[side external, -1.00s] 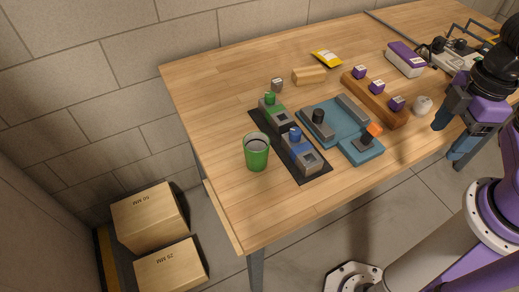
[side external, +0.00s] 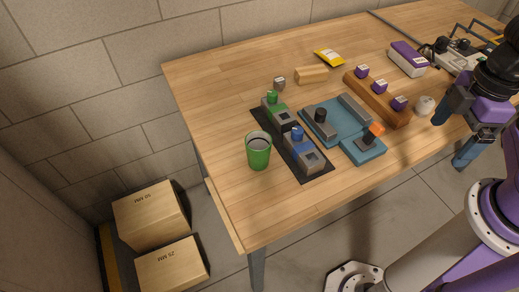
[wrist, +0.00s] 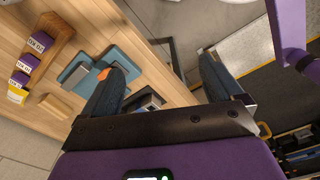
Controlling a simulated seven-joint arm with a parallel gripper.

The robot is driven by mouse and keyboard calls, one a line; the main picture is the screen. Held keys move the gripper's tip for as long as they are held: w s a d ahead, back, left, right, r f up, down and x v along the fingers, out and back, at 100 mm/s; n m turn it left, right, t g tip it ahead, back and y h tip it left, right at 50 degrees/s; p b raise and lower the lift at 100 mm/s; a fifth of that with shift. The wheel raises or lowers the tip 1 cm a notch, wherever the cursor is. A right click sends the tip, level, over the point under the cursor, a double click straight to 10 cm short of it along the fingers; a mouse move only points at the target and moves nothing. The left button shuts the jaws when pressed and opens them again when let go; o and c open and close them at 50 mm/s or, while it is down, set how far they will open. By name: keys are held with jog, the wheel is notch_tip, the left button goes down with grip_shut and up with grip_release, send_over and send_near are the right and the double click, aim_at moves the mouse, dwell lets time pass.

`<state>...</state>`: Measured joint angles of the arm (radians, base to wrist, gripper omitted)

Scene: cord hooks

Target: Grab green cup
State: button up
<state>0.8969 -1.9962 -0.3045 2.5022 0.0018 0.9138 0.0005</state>
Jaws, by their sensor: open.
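The green cup (side external: 258,152) stands upright on the wooden table near its left front edge, beside the black mat, with a dark inside. My gripper (side external: 458,130) is at the right side of the side external view, past the table's front right edge and far from the cup. In the wrist view my gripper (wrist: 160,85) has its two dark blue fingers spread apart with nothing between them. I cannot make out the green cup in the wrist view.
A black mat (side external: 320,176) holds green and blue fixtures. A teal fixture (side external: 348,118) with an orange-tipped part lies right of it. A wooden rack (side external: 366,92) with purple-topped pieces and a white round object (side external: 425,105) stand nearer my gripper. Cardboard boxes (side external: 150,214) sit on the floor.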

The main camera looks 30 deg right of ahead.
jog(key=shift+a, duration=0.1)
jog(key=w+a+f+m+t+y, duration=0.1)
jog(key=a+f+m+y, duration=0.25)
jog(key=a, duration=0.85)
jog(key=a+f+m+t+y, duration=0.15)
jog(key=a+f, duration=0.35)
jog(key=a, duration=0.6)
jog(key=m+t+h, duration=0.1)
jog(key=m+t, duration=0.2)
jog(key=t, duration=0.7)
send_near(266, 153)
jog(key=x, duration=0.7)
jog(key=shift+w+f, duration=0.2)
jog(key=shift+w, duration=0.1)
jog(key=shift+x, duration=2.6)
jog(key=shift+w+d+r, duration=0.15)
jog(key=shift+d, duration=0.05)
jog(key=c, duration=1)
